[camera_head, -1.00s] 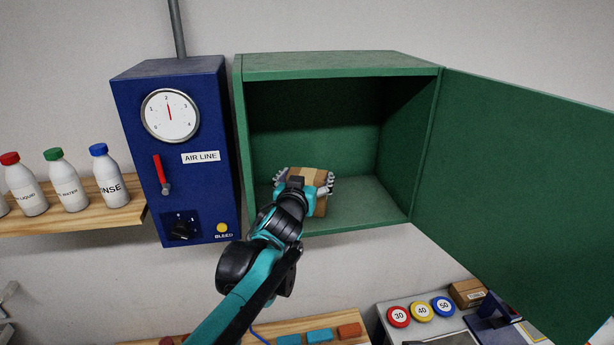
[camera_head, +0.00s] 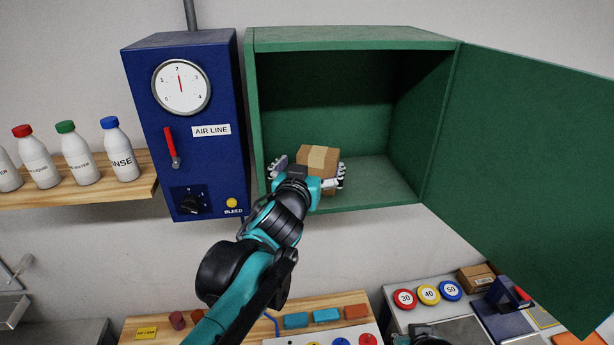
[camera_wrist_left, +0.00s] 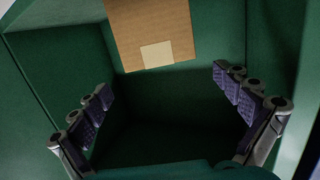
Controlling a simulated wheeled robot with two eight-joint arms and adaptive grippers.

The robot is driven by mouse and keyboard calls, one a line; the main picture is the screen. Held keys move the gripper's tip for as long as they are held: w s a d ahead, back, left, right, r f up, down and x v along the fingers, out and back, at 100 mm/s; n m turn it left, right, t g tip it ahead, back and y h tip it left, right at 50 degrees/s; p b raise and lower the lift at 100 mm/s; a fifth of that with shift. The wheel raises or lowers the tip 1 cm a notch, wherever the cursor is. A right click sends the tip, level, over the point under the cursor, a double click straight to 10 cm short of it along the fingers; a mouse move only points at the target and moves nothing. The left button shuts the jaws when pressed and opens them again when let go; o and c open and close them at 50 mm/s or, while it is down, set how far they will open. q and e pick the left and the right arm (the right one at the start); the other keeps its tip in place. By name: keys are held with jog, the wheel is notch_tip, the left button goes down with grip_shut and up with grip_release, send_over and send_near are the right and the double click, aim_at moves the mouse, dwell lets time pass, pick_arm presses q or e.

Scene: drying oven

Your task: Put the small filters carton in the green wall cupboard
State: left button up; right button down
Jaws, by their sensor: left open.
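The small brown filters carton (camera_head: 318,160) with a paler tape strip is inside the green wall cupboard (camera_head: 350,38), toward the left of its opening. The cupboard door (camera_head: 530,170) stands wide open to the right. My left gripper (camera_head: 311,174) is open in front of the carton and hides its lower part. In the left wrist view the carton (camera_wrist_left: 120,40) with its pale label is beyond the spread, empty fingers (camera_wrist_left: 162,84), with a gap between. Whether the carton's base rests flat on the cupboard floor is hidden in the head view.
A blue air line box (camera_head: 215,160) stands close to the cupboard's left side. A shelf (camera_head: 150,185) with several bottles is farther left. Below are a wooden bench (camera_head: 265,305) and a counter with coloured weights (camera_head: 428,294). The cupboard's right side is empty.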

pick_arm(q)
jog(key=v, duration=0.5)
jog(key=shift+b, duration=0.3)
jog(key=s+a+f+n+g+y, duration=0.1)
jog(key=s+a+f+g+y, duration=0.1)
jog(key=s+a+f, duration=0.45)
jog(key=s+a+f+n+g+y, duration=0.2)
jog(key=s+a+f+g, duration=0.1)
jog(key=a+f, duration=0.6)
jog(key=s+f+g, duration=0.4)
jog(key=s+f, duration=0.7)
jog(key=f, duration=0.1)
jog(key=shift+s+d+m+h, duration=0.2)
jog(key=shift+s+m+h, duration=0.05)
jog(key=shift+m+h, duration=0.15)
jog(key=shift+f, duration=0.15)
